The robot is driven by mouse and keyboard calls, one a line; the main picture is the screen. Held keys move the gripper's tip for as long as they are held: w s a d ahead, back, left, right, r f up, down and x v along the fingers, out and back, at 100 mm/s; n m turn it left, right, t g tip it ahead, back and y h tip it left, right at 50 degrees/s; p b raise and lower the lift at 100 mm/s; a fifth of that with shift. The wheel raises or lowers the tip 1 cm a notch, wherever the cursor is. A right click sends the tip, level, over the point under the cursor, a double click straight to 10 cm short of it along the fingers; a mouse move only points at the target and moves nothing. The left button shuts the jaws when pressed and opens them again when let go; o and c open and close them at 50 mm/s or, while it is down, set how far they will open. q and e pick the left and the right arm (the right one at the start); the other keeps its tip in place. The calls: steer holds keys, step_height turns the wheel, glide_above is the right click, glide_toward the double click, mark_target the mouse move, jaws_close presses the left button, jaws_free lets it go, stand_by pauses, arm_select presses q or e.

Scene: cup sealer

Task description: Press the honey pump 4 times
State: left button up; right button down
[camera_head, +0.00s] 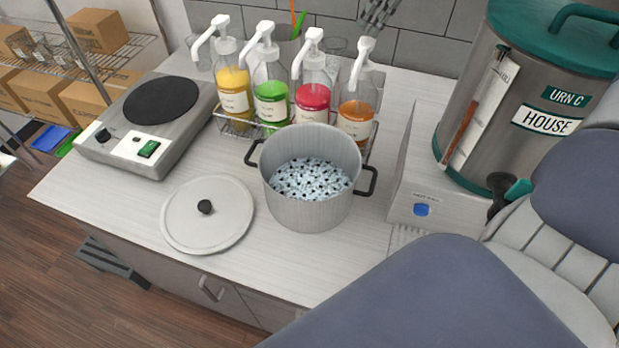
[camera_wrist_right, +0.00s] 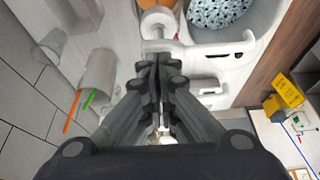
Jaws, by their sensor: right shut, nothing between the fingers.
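Several pump bottles with white pump tops stand in a row in a wire rack at the back of the counter. The rightmost bottle (camera_head: 357,117) holds amber-orange liquid and looks like the honey one; its label is too small to read. Its white pump head (camera_head: 363,48) is upright, and a white pump top (camera_wrist_right: 157,22) also shows in the right wrist view. My right gripper (camera_head: 374,18) is just above and behind that pump head. In the wrist view its fingers (camera_wrist_right: 158,58) are shut and empty, close to the pump top; contact cannot be told. My left gripper is out of view.
A steel pot (camera_head: 310,205) with dark-speckled contents stands in front of the bottles, beside a round lid (camera_head: 207,222). A hot plate (camera_head: 150,125) is at left. A large urn (camera_head: 480,100) and a box with a blue button (camera_head: 425,205) stand at right.

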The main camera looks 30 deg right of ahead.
mark_target(370, 41)
steer(key=shift+f, duration=0.1)
steer(key=shift+s+f+b, duration=0.15)
steer(key=shift+f+b, duration=1.45)
steer(key=shift+f, duration=0.5)
steer(key=shift+r, duration=0.1)
steer(key=shift+r+p, duration=1.6)
steer(key=shift+r, duration=0.5)
